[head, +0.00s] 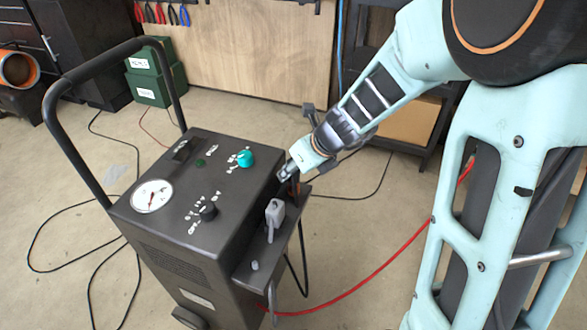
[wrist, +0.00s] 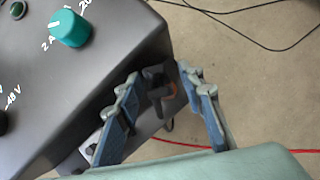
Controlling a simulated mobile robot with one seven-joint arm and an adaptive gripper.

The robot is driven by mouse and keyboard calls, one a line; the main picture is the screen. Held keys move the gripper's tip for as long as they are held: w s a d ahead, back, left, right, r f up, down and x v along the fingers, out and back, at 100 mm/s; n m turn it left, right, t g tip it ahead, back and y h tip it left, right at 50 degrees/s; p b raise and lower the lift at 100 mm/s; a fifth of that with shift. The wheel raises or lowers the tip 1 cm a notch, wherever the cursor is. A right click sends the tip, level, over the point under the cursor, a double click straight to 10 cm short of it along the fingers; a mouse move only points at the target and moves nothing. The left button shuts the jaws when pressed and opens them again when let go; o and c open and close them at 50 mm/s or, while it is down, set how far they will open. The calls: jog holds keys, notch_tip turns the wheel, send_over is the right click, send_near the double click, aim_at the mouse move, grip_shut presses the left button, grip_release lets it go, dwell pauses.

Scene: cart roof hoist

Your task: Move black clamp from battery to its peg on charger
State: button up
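The charger (head: 185,205) is a dark box with a dial, knobs and a side ledge (head: 262,250). My gripper (head: 288,178) is at the ledge's far end. In the wrist view, my gripper (wrist: 160,80) is open, its two blue-grey fingers on either side of a dark clamp-like thing (wrist: 156,92), which I take for the black clamp. It has an orange-red patch beside it and sits close to the charger's side. I see gaps between it and the fingers. Whether it sits on a peg is hidden. The battery is not identifiable in either view.
A grey upright piece (head: 275,213) and a small grey peg (head: 255,265) stand on the ledge. A red cable (head: 375,270) runs from the charger to the right. Black cables (head: 90,255) lie on the floor. A handle (head: 60,135) rises at the charger's left.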

jog(key=v, duration=0.7)
jog(key=shift+r, duration=0.15)
jog(key=shift+d, duration=0.1)
